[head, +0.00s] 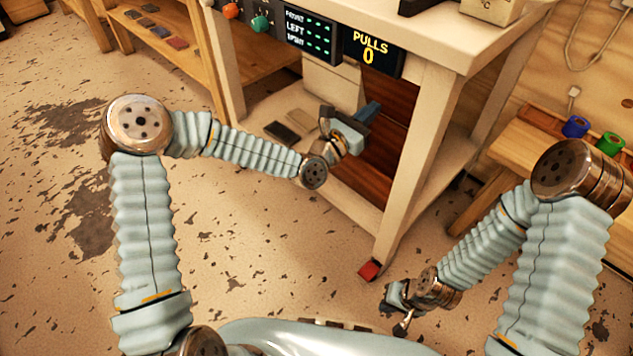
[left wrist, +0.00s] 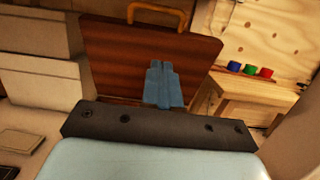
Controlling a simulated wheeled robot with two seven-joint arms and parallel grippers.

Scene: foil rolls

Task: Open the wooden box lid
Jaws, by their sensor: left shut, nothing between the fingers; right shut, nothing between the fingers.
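The wooden box (left wrist: 125,55) shows in the left wrist view as a reddish-brown panel with a tan handle (left wrist: 158,14) at its top edge. In the head view its reddish-brown wood (head: 400,112) is under the workbench, partly hidden by my left gripper and a bench leg. I cannot tell how far the lid stands open. My left gripper (head: 371,107) is shut and empty in front of the box. Its blue fingers (left wrist: 163,68) overlap the panel's lower middle in the left wrist view; contact is unclear. My right gripper (head: 403,325) is shut and empty, low over the floor.
The workbench (head: 415,150) has a leg right of the box and displays along its front; one reads PULLS 0. Pale boxes (left wrist: 40,78) stand left of the box. A side table (head: 525,150) holds coloured cups (head: 609,144). Open floor lies left and in front.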

